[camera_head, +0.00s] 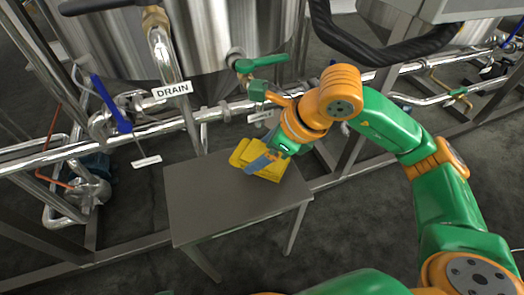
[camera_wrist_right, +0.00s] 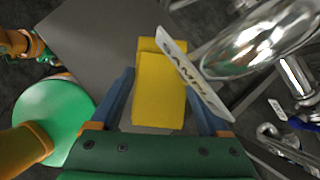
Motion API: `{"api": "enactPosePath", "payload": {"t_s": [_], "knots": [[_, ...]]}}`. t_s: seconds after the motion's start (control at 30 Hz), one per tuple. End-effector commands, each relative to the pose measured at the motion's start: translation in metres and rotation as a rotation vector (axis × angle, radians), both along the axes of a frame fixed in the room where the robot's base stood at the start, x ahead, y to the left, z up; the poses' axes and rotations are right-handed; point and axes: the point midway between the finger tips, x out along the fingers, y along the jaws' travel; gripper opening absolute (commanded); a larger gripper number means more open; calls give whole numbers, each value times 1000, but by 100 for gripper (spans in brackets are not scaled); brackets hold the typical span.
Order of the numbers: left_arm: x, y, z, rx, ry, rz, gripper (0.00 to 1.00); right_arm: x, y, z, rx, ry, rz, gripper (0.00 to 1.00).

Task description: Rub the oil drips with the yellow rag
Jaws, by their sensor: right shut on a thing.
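The yellow rag (camera_head: 240,153) is at the back right of a small grey table (camera_head: 215,205), folded or bunched. My right gripper (camera_head: 262,163) is over it, pointing down. In the right wrist view the rag (camera_wrist_right: 160,90) fills much of the gap between the two blue-grey fingers of my right gripper (camera_wrist_right: 160,85), which is shut on it. I cannot tell whether the rag touches the tabletop. No oil drips show; any under the rag or gripper are hidden. My left gripper is not in view.
Steel pipes (camera_head: 60,153) and a tank (camera_head: 210,30) stand behind the table. A DRAIN sign (camera_head: 172,90), a blue valve handle (camera_head: 110,103) and a green valve handle (camera_head: 262,63) are close by. A SAMPLE-type tag (camera_wrist_right: 195,75) hangs close to the right gripper. The table's front is bare.

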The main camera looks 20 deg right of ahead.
Motion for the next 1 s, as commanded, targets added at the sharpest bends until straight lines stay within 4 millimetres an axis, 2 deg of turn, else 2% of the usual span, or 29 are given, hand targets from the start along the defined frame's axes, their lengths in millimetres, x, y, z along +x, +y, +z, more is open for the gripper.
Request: {"api": "enactPosePath", "payload": {"t_s": [0.03, 0.1, 0.43, 0.7, 1.0], "knots": [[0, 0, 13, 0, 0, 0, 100, 0, 0, 15, 1, -2, 0, 0], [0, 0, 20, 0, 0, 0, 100, 0, 0, 23, 1, -2, 0, 0], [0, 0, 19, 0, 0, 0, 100, 1, 0, 24, 2, -3, 0, 0], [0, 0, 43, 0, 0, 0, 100, 1, 0, 55, 1, -5, -1, 0], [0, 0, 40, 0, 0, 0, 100, 1, 0, 53, 2, -4, -1, 0]]}}
